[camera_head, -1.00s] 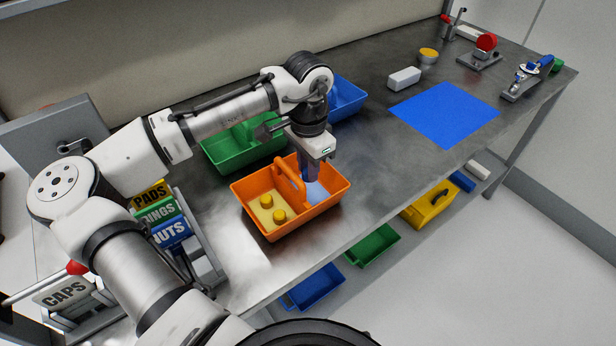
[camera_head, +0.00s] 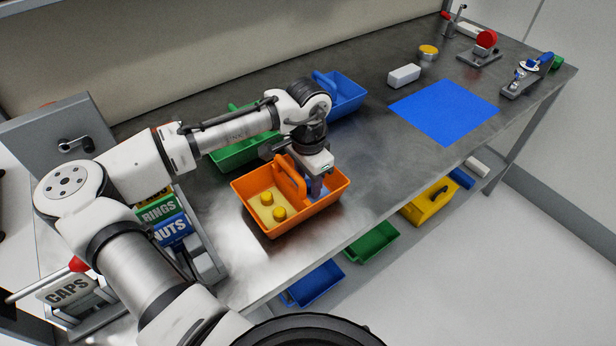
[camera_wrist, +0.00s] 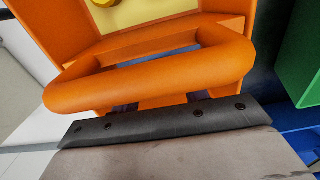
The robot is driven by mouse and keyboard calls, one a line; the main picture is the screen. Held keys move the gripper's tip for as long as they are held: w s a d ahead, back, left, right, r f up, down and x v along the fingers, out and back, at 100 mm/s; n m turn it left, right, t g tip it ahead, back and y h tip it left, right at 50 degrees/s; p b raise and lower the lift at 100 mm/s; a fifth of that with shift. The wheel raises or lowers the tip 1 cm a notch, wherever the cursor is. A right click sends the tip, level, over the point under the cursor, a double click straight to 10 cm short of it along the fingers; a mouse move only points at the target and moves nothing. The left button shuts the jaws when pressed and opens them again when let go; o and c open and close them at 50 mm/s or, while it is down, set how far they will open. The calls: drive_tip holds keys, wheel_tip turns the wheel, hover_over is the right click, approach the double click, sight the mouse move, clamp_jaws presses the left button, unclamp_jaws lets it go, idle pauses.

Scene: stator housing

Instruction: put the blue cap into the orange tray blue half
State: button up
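The orange tray (camera_head: 250,217) stands on the metal bench, with an arched orange handle (camera_head: 289,178) dividing it. Its left half has a yellow floor with two yellow caps (camera_head: 266,198) on it. My gripper (camera_head: 316,192) points down into the right half, where a little blue shows around the fingers. In the wrist view the orange handle (camera_wrist: 150,78) crosses in front of the fingers and hides their tips. I cannot make out the blue cap in either view, nor whether the fingers hold anything.
A green tray (camera_head: 232,158) and a blue tray (camera_head: 345,92) stand behind the orange one. A blue mat (camera_head: 445,112) and a white block (camera_head: 404,76) lie to the right. Labelled bins (camera_head: 165,222) stand at left. The bench right of the orange tray is clear.

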sight(309, 184)
wheel_tip(309, 184, up, 12)
drive_tip(key=b, duration=0.2)
drive_tip(key=shift+r, duration=0.2)
idle(0.3)
drive_tip(key=shift+s+f, duration=0.1)
idle(0.7)
